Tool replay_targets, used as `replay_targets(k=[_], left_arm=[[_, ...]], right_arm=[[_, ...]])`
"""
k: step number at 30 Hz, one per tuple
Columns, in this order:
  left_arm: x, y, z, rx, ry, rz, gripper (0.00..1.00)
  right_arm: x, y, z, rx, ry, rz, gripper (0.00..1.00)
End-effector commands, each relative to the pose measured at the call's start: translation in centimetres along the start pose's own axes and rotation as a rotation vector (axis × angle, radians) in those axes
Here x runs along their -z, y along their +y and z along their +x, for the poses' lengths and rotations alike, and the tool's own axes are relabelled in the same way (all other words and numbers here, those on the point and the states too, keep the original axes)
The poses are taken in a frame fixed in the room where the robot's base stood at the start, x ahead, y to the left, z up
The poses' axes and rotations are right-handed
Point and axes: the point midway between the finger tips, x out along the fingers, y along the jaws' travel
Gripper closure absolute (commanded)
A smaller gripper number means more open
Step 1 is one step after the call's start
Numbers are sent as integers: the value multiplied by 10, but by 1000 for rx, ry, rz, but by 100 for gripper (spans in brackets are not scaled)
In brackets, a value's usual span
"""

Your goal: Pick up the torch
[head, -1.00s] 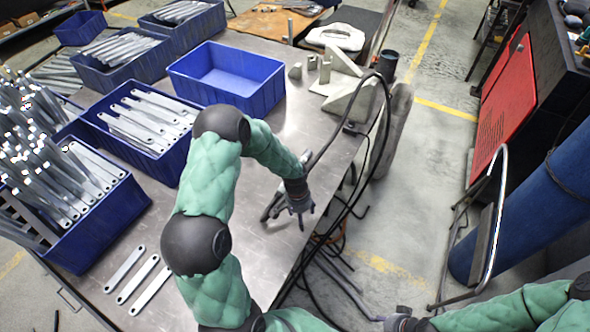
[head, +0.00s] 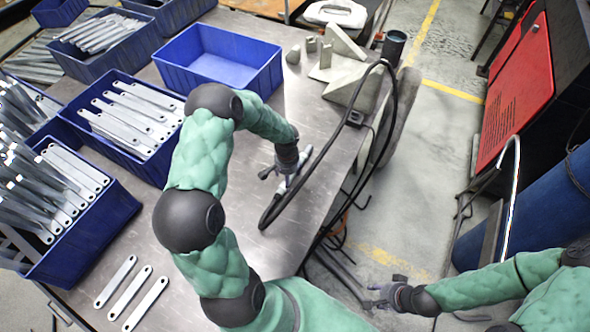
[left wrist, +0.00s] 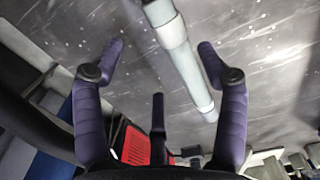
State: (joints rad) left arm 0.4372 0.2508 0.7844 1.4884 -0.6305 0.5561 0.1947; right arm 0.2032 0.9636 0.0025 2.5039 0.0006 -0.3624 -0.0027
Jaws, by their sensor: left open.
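The torch (left wrist: 175,35) shows in the left wrist view as a pale grey tube with a lighter collar, running diagonally past my left gripper's fingers. My left gripper (left wrist: 160,55) is open, with the tube in the space between its spread fingers, nearer the right finger; no grip on it shows. In the head view the left gripper (head: 281,173) is low over the metal table, beside the looped black cable (head: 325,150). It hides most of the torch there. My right gripper (head: 384,292) is off the table's right side, with its fingers apart and empty.
Blue bins of metal brackets (head: 135,120) fill the table's left side, and an empty blue bin (head: 220,60) stands behind my left arm. Grey angled blocks (head: 350,75) stand at the back right. Loose brackets (head: 130,290) lie at the front.

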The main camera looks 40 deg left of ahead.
Motion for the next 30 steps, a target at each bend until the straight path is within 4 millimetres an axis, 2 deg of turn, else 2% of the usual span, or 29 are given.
replay_targets(k=[1, 8, 18, 25, 26, 30], left_arm=[[0, 0, 8, -1, -2, -1, 27], [1, -2, 22, -1, 0, -1, 27], [6, -8, 64, -1, -1, -1, 27], [6, -8, 65, 0, 1, -1, 27], [6, -8, 65, 0, 1, -1, 30], [6, -8, 65, 0, 1, -1, 69]], right_arm=[[0, 1, 3, 0, 0, 0, 60], [0, 2, 6, 0, 1, -1, 60], [1, 6, 17, 0, 1, -1, 60], [1, 6, 17, 0, 1, -1, 60], [1, 6, 17, 0, 1, -1, 60], [1, 6, 17, 0, 1, -1, 60]])
